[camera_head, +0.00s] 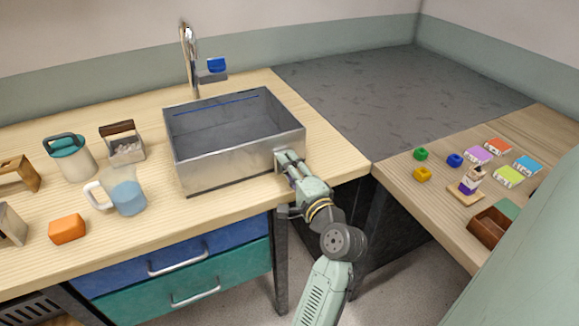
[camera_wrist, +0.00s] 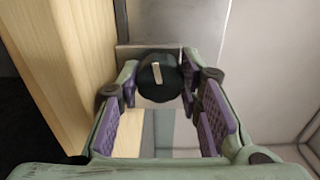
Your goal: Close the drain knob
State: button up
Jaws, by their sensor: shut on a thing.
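The drain knob (camera_wrist: 158,74) is a round black knob with a pale bar mark, standing out from a grey metal plate (camera_wrist: 135,53) in the wrist view. The bar is nearly upright in that view, tilted slightly. My gripper (camera_head: 286,163) is at the front right corner of the steel sink (camera_head: 220,167) in the head view. Its fingers are shut on the knob, one on each side. In the head view my gripper hides the knob. The sink looks empty inside, with a blue line along its back inner wall.
A tap (camera_head: 190,60) with a blue handle stands behind the sink. A pitcher (camera_head: 121,191), an orange block (camera_head: 68,229) and a teal-lidded jug (camera_head: 72,158) stand left. The wooden counter (camera_head: 335,161) is bare right of the sink. Small coloured items lie on the right-hand counter.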

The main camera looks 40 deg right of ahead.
jog(key=shift+m, duration=1.1)
jog(key=o, duration=1.2)
jog(key=shift+c, duration=0.2)
jog(key=shift+s, duration=0.15)
jog(key=shift+s+f, duration=0.1)
jog(key=shift+s, duration=0.15)
jog(key=v, duration=0.7)
jog(key=shift+a+r, duration=0.15)
jog(key=shift+r, duration=0.05)
jog(key=shift+s, duration=0.1)
